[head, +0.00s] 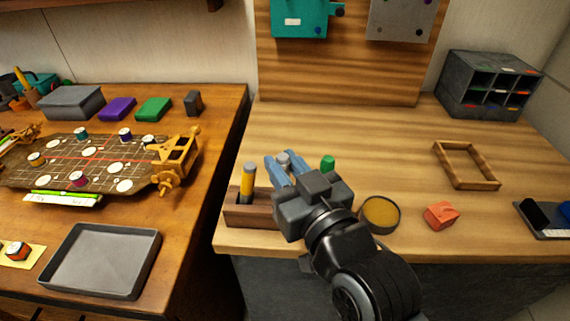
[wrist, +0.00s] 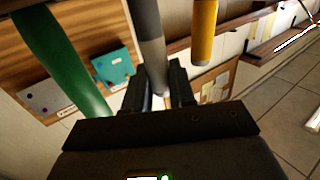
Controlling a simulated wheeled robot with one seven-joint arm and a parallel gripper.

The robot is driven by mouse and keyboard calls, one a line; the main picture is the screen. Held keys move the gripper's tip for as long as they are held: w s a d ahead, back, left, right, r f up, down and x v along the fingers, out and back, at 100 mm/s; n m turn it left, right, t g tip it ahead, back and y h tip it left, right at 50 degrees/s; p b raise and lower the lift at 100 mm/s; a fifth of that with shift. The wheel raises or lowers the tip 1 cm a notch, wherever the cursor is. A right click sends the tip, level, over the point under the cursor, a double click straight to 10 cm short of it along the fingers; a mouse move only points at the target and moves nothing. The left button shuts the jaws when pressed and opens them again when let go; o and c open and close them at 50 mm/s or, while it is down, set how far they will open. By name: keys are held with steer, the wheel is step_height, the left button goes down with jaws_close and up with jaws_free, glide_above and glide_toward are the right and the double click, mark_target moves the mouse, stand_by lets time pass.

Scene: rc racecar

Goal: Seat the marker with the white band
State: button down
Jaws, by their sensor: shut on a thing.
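My gripper (head: 282,168) is shut on a grey marker (head: 284,158) above the front edge of the right bench. In the wrist view the grey marker (wrist: 151,42) stands between the fingers (wrist: 158,85), with a darker middle and a lighter end. I cannot make out a clear white band on it. A yellow marker (head: 249,186) with a grey top stands upright in a brown wooden holder (head: 240,213), left of my gripper. A green marker (head: 328,162) shows just right of it. My gripper hides the holder's right part, so I cannot tell whether the grey marker is seated.
A round amber-topped dish (head: 380,214) and an orange block (head: 440,215) lie right of my gripper. A wooden frame (head: 465,183) and a grey cubby rack (head: 489,86) stand farther right. The left bench carries the car chassis (head: 75,165) and an empty grey tray (head: 101,288). The bench behind my gripper is clear.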

steer(key=shift+f+b, duration=0.5)
steer(key=shift+f, duration=0.25)
steer(key=c, duration=0.9)
jaws_free()
steer(key=shift+r, duration=0.1)
steer(key=shift+o, duration=0.2)
steer(key=b+v, duration=0.1)
steer(key=v, duration=0.6)
steer(key=shift+s+d, duration=0.15)
steer(key=shift+s, duration=0.2)
steer(key=s+d+f+m+h, duration=0.45)
steer(key=s+d+f, duration=0.55)
steer(key=s+d, duration=0.3)
steer(key=s+d+h, duration=0.2)
steer(key=s+d, duration=0.1)
steer(key=s, duration=0.5)
steer(key=s+d+m+g+h, duration=0.1)
steer(key=s+d+h, duration=0.1)
steer(key=s, duration=0.6)
steer(key=shift+s+d+r, duration=0.3)
steer(key=shift+s+d, duration=0.1)
steer(key=shift+d, duration=0.05)
